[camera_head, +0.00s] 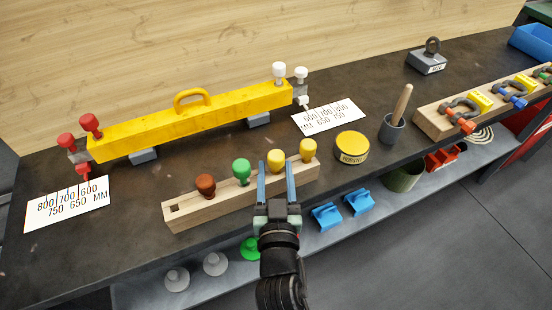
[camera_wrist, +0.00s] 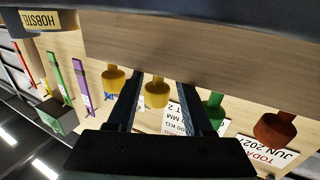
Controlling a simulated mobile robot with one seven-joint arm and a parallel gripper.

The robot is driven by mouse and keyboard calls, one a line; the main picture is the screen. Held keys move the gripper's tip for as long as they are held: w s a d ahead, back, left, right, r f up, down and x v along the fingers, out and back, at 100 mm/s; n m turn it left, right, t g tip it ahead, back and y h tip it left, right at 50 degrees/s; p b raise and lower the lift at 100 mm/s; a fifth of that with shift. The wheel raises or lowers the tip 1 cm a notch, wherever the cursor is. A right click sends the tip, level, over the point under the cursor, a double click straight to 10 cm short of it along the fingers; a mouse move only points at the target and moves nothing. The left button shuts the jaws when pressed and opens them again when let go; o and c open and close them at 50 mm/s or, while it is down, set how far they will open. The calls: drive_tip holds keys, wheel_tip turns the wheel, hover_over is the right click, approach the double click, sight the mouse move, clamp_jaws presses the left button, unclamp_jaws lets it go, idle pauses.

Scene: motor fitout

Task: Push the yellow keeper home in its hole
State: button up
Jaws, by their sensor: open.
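Two yellow keepers with round knobs stand in the long wooden block, the left one (camera_head: 276,159) and the right one (camera_head: 307,149). My gripper (camera_head: 276,167) is open, with its two blue fingers pointing at the left yellow keeper. In the wrist view that keeper (camera_wrist: 157,92) shows between the fingers (camera_wrist: 160,88), with gaps on both sides. The other yellow keeper (camera_wrist: 113,77) is outside the fingers. The keepers' lower ends and holes are hidden, so I cannot tell how deep either sits.
The wooden block (camera_head: 215,207) also holds a green keeper (camera_head: 241,171) and a brown keeper (camera_head: 205,185). A yellow tin (camera_head: 351,148) and a grey pot (camera_head: 391,130) stand to the right. The yellow beam (camera_head: 190,119) lies behind.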

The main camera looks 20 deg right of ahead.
drive_tip(key=x, duration=0.5)
drive_tip(key=shift+s, duration=0.1)
clamp_jaws()
